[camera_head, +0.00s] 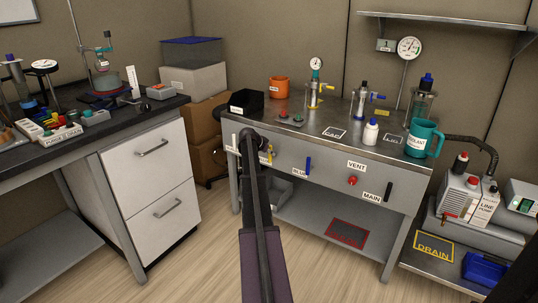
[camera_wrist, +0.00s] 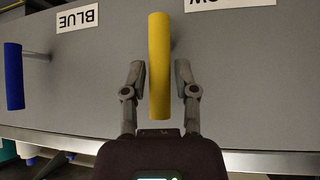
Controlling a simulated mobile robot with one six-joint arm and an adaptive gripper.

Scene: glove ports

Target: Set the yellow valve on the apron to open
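The yellow valve handle (camera_wrist: 159,50) fills the middle of the wrist view, a lever standing out from the grey apron (camera_wrist: 240,75). It runs up and down in that picture. In the head view a little of the yellow handle (camera_head: 266,157) shows beside my arm; the rest is hidden. My gripper (camera_wrist: 160,78) is open, with one finger on each side of the handle and a narrow gap on both sides. A label ending in "OW" (camera_wrist: 236,3) is cut off at the top of the wrist view.
A blue handle (camera_wrist: 13,76) with a BLUE label (camera_wrist: 77,18) is beside the yellow one; it also hangs upright in the head view (camera_head: 308,165). The bench top (camera_head: 300,125) holds several items.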

